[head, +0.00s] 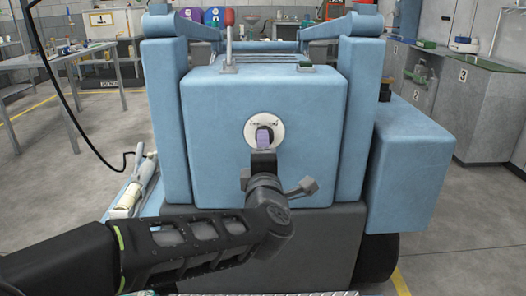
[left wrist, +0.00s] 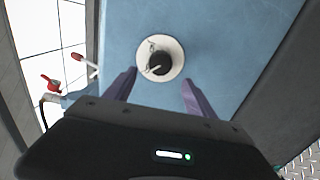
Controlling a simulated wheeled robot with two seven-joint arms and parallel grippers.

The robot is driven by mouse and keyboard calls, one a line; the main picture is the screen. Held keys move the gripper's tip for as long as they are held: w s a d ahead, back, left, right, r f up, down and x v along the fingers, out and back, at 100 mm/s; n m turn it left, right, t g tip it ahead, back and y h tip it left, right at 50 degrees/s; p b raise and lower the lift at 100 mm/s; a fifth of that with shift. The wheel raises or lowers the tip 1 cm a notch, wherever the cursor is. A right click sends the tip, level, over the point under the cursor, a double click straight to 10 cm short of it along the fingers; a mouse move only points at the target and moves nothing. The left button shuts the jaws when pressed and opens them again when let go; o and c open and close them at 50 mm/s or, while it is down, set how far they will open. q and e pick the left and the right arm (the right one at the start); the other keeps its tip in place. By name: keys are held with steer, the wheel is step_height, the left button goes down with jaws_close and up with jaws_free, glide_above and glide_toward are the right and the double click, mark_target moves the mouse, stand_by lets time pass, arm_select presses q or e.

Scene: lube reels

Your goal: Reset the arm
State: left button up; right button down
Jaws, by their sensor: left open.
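My left arm (head: 190,243) reaches in from the left across the front of a blue machine (head: 215,120). My left gripper (head: 264,138) is in front of a white round plate (head: 250,126) on the machine's front face. In the left wrist view, my left gripper (left wrist: 158,82) is open, with its two purple fingers apart and nothing between them. The white plate (left wrist: 176,51) with a dark round fitting (left wrist: 160,64) at its centre lies beyond the fingertips. In the head view, the gripper hides most of that fitting. My right gripper is not in view.
A lever with a red knob (head: 229,18) stands on top of the machine. A white cylindrical tool (head: 129,196) with a black hose lies at its left side. A metal table (head: 50,62) stands at left, cabinets (head: 465,95) at right.

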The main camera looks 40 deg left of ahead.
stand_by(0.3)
